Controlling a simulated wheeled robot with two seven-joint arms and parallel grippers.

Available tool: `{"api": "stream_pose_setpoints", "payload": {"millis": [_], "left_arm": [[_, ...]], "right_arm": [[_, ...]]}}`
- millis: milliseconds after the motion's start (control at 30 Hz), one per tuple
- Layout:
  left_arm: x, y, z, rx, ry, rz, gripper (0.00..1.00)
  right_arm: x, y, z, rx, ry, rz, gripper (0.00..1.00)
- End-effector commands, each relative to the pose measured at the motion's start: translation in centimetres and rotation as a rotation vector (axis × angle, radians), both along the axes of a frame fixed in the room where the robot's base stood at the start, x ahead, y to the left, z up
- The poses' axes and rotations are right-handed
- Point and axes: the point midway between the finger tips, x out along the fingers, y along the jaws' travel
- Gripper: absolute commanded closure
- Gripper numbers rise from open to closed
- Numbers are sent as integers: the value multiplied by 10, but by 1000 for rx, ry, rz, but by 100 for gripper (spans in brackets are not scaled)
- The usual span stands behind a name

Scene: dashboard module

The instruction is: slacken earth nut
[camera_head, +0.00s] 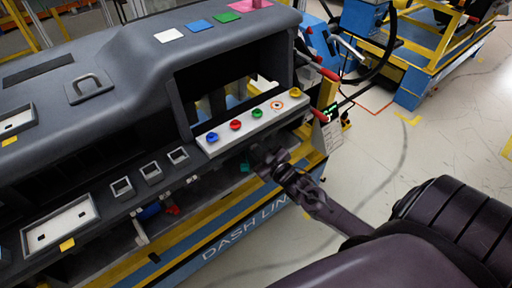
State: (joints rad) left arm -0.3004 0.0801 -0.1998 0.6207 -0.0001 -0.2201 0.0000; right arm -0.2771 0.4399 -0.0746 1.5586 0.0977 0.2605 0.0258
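A pale panel strip (222,143) on the dashboard module carries a row of coloured round parts: blue (212,137), red (235,125), green (257,114) and yellow (295,93). No label is readable, so I cannot tell which of these, if any, is the earth nut. My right gripper (264,160) comes in from the lower right. Its tip is just below the panel's front edge, under the green part. Its fingers are dark and blurred against the shadow. My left gripper is out of view.
The dark dashboard (120,75) fills the left, with a rectangular opening above the panel. Blue and yellow rails (225,240) run below it. Red-tipped tools and cables (328,75) hang at its right end. Open grey floor (420,140) lies to the right.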

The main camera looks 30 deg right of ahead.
Motion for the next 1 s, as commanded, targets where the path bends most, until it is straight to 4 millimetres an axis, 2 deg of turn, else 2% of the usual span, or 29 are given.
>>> {"api": "stream_pose_setpoints", "payload": {"millis": [1000], "left_arm": [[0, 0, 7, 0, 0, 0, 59]], "right_arm": [[0, 1, 1, -960, -76, 0, 97]]}}
